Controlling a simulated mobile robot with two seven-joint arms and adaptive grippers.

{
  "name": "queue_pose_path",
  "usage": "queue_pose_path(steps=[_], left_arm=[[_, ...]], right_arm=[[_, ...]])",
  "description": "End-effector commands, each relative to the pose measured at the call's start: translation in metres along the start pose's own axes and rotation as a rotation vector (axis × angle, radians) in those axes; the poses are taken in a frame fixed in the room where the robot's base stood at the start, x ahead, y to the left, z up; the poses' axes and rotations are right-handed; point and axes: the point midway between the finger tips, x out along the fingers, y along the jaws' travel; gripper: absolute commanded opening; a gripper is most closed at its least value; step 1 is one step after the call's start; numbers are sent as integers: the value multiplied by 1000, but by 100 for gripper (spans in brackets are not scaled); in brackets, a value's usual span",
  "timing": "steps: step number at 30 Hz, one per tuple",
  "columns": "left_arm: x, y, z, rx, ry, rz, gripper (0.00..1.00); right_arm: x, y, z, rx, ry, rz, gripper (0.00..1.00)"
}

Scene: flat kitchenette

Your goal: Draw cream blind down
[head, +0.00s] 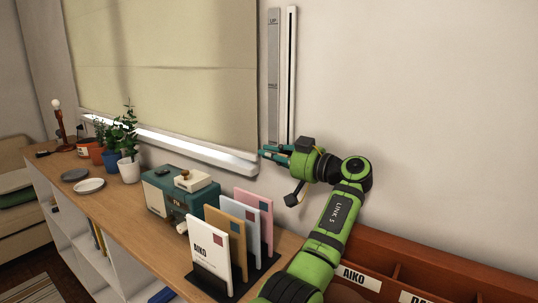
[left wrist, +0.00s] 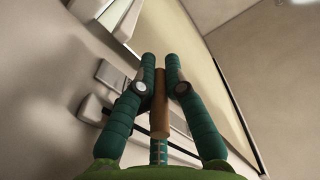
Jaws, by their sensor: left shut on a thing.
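The cream blind (head: 165,60) hangs over the window, with its lower edge close above the white sill (head: 215,154). A bright strip shows under the edge. My left gripper (head: 268,152) is just right of the sill's end, at the foot of the vertical wall strips. In the left wrist view its two teal fingers (left wrist: 160,62) are shut on a wooden pull handle (left wrist: 159,118), which lies lengthwise between them. The handle is hidden in the head view. The cream blind (left wrist: 190,65) also shows behind the fingers. My right gripper is not in view.
A label strip (head: 273,60) marked UP stands beside a pale rail (head: 291,75). Below are a green box (head: 165,195), a rack of cards (head: 225,240) and a brown wooden tray (head: 440,265). Potted plants (head: 128,168) stand further left. The wall at right is clear.

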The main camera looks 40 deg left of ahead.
Motion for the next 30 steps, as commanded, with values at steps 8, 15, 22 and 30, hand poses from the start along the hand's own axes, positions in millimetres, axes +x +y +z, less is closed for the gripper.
queue_pose_path(steps=[8,15,22,30], left_arm=[[0,1,9,15,-10,-4,0],[0,2,10,17,-10,-1,36],[-1,2,7,11,-7,1,36],[-32,2,5,10,-6,4,36]], right_arm=[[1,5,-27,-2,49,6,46],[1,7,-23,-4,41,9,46],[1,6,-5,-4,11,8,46],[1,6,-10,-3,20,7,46]])
